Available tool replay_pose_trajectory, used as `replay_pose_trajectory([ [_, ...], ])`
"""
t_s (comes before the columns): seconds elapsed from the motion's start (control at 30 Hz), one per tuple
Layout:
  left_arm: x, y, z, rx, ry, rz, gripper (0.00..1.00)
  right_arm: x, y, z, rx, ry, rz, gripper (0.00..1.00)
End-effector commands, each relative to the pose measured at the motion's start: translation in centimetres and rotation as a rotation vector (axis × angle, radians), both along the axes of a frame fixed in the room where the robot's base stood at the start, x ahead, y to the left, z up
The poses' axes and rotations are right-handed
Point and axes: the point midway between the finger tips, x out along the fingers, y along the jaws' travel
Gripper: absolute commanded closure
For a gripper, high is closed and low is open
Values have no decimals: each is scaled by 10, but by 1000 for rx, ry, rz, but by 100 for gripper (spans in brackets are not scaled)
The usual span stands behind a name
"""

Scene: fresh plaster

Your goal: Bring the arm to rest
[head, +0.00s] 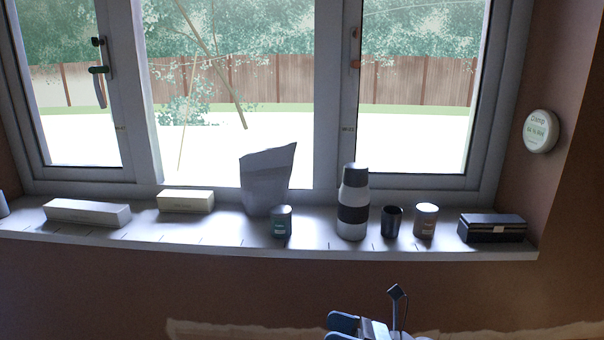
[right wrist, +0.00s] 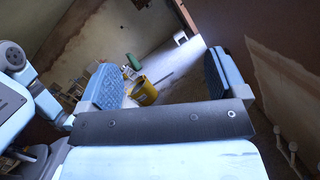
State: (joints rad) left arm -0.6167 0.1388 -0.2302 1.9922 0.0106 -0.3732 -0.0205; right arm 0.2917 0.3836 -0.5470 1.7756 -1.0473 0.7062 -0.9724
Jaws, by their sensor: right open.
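My right gripper (head: 372,328) shows at the bottom edge of the head view, below the window sill and apart from it. Only its upper part is in frame. In the right wrist view my right gripper (right wrist: 163,80) is open, with its two blue-and-dark fingers wide apart and nothing between them. My left gripper does not show in the head view.
The white sill (head: 330,238) carries a flask (head: 353,205), a paper bag (head: 267,180), boxes, tins and a dark cup (head: 391,222). A round tub (head: 540,131) is on the right wall. A yellow bucket (right wrist: 145,93) stands on the floor beyond my fingers.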

Motion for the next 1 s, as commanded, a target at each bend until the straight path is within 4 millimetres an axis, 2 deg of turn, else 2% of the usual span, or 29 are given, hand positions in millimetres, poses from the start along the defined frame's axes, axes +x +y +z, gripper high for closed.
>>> replay_pose_trajectory([
  [0.03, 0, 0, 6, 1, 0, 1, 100, -8, -4, -6, 118, 165, -49, 9],
  [0.17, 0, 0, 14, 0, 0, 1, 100, -21, -29, -32, 438, 617, -183, 9],
  [0.33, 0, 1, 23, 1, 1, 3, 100, -53, -71, -94, 864, 1205, -363, 9],
  [0.47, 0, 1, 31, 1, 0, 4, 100, -101, -102, -153, 1202, 1627, -508, 9],
  [0.6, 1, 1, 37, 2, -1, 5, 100, -162, -122, -205, 1521, 1974, -651, 9],
  [0.7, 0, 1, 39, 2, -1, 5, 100, -195, -129, -227, 1681, 2124, -724, 9],
  [0.8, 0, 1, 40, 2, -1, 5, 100, -215, -131, -238, 1770, 2204, -765, 9],
  [1.0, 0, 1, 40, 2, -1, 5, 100, -220, -132, -241, 1795, 2224, -776, 9],
])
